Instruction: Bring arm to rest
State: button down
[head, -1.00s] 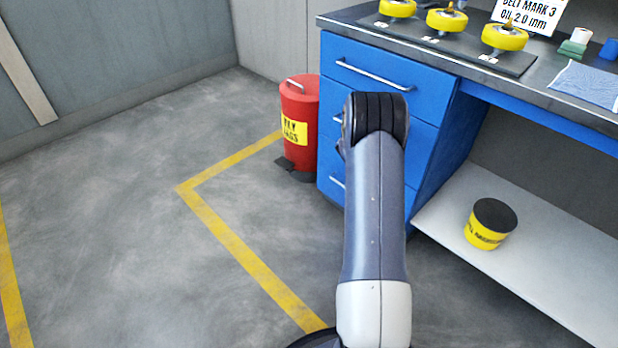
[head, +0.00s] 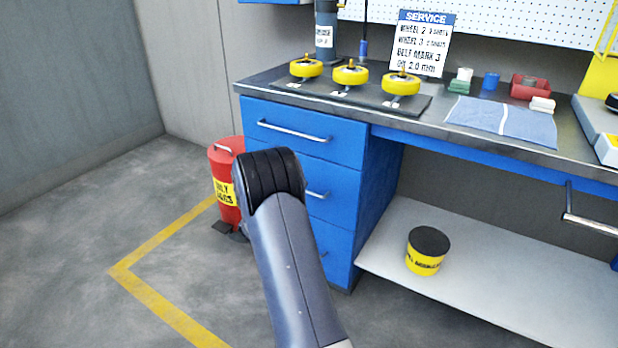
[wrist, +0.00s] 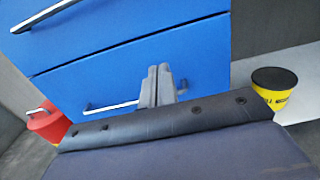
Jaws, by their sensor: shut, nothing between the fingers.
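My gripper (wrist: 160,84) shows in the wrist view with its two grey fingers together and nothing between them. It points toward the blue drawer fronts (wrist: 130,68) of the workbench, and I cannot tell the gap. In the head view my arm rises from the bottom middle and leans left, and its dark joint covers part of the drawers (head: 305,135). My gripper cannot be made out in the head view.
A red bin (head: 222,180) stands left of the drawers. A yellow tub with a black lid (head: 427,251) sits on the lower shelf (head: 480,285). Yellow wheels (head: 350,75), a service sign (head: 422,42) and a blue cloth (head: 503,120) are on the bench. Floor at left is clear.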

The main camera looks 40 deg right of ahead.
aim_at(323, 164)
jog(key=shift+v, duration=1.35)
jog(key=shift+d, duration=0.15)
jog(key=x, duration=1.3)
jog(key=shift+w+d+f+b, duration=0.1)
jog(key=shift+w+d+b, duration=0.05)
jog(key=shift+d+b, duration=0.2)
jog(key=shift+w, duration=0.1)
